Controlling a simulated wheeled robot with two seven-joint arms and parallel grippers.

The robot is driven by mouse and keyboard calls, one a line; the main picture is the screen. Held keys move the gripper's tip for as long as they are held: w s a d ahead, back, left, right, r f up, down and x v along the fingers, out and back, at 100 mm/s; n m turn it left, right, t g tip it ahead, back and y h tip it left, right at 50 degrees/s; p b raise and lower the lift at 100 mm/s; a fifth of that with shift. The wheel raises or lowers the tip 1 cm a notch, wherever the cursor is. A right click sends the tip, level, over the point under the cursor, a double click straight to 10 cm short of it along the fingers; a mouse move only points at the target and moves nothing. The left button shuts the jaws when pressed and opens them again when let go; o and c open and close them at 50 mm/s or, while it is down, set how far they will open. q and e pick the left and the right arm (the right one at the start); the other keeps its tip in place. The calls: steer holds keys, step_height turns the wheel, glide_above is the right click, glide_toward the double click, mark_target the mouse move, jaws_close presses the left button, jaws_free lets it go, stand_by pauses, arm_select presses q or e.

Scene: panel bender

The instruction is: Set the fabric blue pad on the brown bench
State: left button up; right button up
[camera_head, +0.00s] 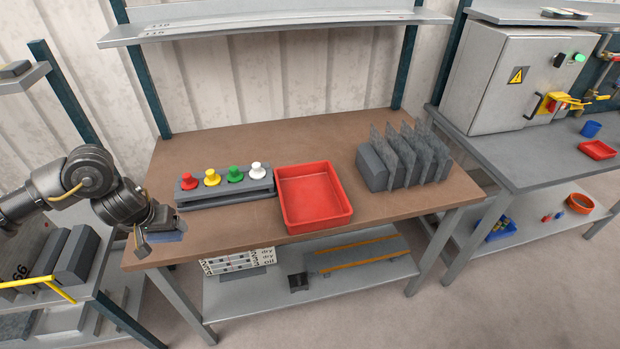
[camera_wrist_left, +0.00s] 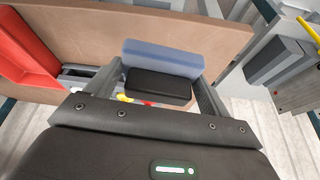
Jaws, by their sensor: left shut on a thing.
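The blue pad (camera_head: 172,237) shows in the head view as a small bluish piece under my left gripper (camera_head: 155,240), at the front left corner of the brown bench (camera_head: 240,223). In the left wrist view the blue pad (camera_wrist_left: 162,55) is a pale blue block with a dark block (camera_wrist_left: 158,87) against it. Both lie between the two fingers of my left gripper (camera_wrist_left: 160,85), which is shut on the pad. The brown bench top (camera_wrist_left: 100,30) shows behind it. I cannot tell whether the pad touches the bench. My right gripper is not in view.
A grey rack with red (camera_head: 188,181), yellow, green and white knobs stands on the bench. A red tray (camera_head: 313,222) is right of it, then a rack of grey plates (camera_head: 405,160). The front left bench top is bare. A grey shelf (camera_head: 120,33) hangs above the back.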

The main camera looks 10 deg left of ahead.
arm_select(q)
steer(key=shift+n, duration=0.7)
steer(key=a, duration=0.1)
steer(key=s+a, duration=0.1)
steer(key=a, duration=0.3)
steer(key=shift+s+a+r, duration=0.25)
steer(key=shift+s+r, duration=0.05)
steer(key=shift+r, duration=0.1)
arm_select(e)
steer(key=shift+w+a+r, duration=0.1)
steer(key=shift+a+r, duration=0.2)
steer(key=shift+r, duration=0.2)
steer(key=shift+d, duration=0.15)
arm_select(q)
steer(key=w+f+b, duration=0.1)
steer(key=w+f, duration=0.2)
steer(key=w, duration=0.1)
steer(key=w+f+b, duration=0.2)
steer(key=w, duration=0.2)
steer(key=w+f+b, duration=0.2)
steer(key=w+f, duration=0.1)
steer(key=w, duration=0.1)
steer(key=shift+w+f, duration=0.1)
steer(key=shift+f, duration=0.25)
steer(key=shift+w+f, duration=0.3)
steer(key=shift+w, duration=0.35)
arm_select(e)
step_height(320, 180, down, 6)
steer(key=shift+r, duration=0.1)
